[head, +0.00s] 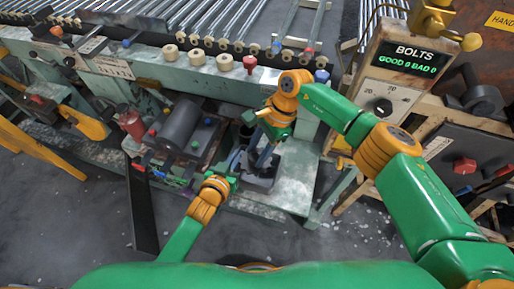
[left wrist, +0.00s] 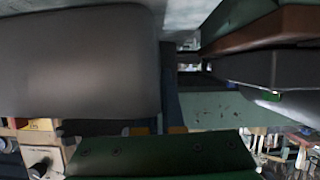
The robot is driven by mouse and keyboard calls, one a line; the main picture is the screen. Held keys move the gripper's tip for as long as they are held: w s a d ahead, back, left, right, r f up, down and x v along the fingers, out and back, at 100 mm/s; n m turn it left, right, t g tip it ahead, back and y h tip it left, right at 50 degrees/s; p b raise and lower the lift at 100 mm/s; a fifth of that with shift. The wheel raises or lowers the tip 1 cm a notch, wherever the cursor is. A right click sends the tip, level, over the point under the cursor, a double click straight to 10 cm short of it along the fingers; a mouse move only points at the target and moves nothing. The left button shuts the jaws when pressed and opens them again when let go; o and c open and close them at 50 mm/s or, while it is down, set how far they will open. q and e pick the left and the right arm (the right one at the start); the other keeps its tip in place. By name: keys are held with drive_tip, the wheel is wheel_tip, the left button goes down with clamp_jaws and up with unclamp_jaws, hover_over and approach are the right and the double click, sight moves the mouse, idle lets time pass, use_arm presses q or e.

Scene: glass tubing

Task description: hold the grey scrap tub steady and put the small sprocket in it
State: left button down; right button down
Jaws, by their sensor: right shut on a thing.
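The grey scrap tub (head: 262,183) stands on the pale green ledge of the machine, in the middle of the head view. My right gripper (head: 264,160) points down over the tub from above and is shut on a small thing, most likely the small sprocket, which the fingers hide. My left gripper (head: 234,165) is low at the tub's left side; I cannot tell whether it touches the rim. The left wrist view is filled by large grey and dark surfaces close up, with a narrow dark blue strip (left wrist: 172,110) between them. Whether the left jaws are open or shut is unclear.
A dark grey cylinder (head: 180,123) on the machine lies left of the tub. Rollers and metal tubes (head: 200,30) run along the back. The bolts display stand (head: 400,75) is at the right. Free ledge (head: 297,180) shows right of the tub.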

drive_tip(key=shift+f, duration=1.85)
drive_tip(key=shift+c, duration=1.4)
unclamp_jaws()
drive_tip(key=v, duration=1.2)
drive_tip(key=shift+w, duration=0.1)
use_arm(q)
drive_tip(key=c, duration=1)
unclamp_jaws()
